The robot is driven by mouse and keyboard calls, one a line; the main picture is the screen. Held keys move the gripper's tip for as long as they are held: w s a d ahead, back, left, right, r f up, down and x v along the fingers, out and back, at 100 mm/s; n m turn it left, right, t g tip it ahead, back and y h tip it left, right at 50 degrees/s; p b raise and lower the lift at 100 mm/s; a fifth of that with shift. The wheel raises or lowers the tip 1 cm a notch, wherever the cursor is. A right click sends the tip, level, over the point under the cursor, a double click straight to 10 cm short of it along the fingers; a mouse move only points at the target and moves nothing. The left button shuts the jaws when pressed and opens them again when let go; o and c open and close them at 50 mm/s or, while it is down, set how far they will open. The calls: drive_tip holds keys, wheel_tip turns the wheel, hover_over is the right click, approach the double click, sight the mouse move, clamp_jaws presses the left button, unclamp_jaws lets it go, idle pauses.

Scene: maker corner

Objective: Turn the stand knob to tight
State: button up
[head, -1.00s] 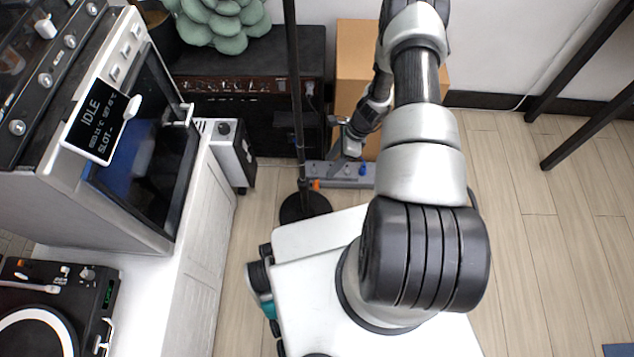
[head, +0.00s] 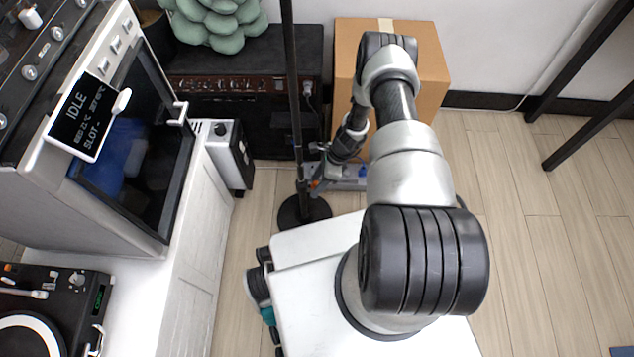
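The stand is a thin black pole (head: 292,70) on a round black base (head: 290,213), upright on the floor left of my arm. I cannot make out its knob clearly; the dark parts low on the pole blend with the black amplifier behind. My gripper (head: 316,172) points down and left, close to the right side of the lower pole. Whether it touches the pole, and whether its fingers are open or shut, is too small to tell.
A grey board with a blue knob (head: 362,171) lies on the floor behind my gripper. A black amplifier (head: 240,125) and a cardboard box (head: 433,60) stand behind it. A white cabinet (head: 190,240) with an oven (head: 140,150) is at left.

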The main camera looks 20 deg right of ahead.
drive_tip(key=c, duration=1)
drive_tip(key=shift+w+f+g+b, duration=0.15)
drive_tip(key=shift+g+b, duration=0.2)
drive_tip(key=shift+g, duration=0.05)
drive_tip(key=shift+d+g, duration=0.1)
drive_tip(key=shift+g, duration=0.2)
drive_tip(key=o, duration=1)
drive_tip(key=shift+o, duration=0.2)
drive_tip(key=p+v, duration=0.3)
drive_tip(key=v, duration=1.4)
drive_tip(key=shift+d+p, duration=0.35)
drive_tip(key=shift+d, duration=0.05)
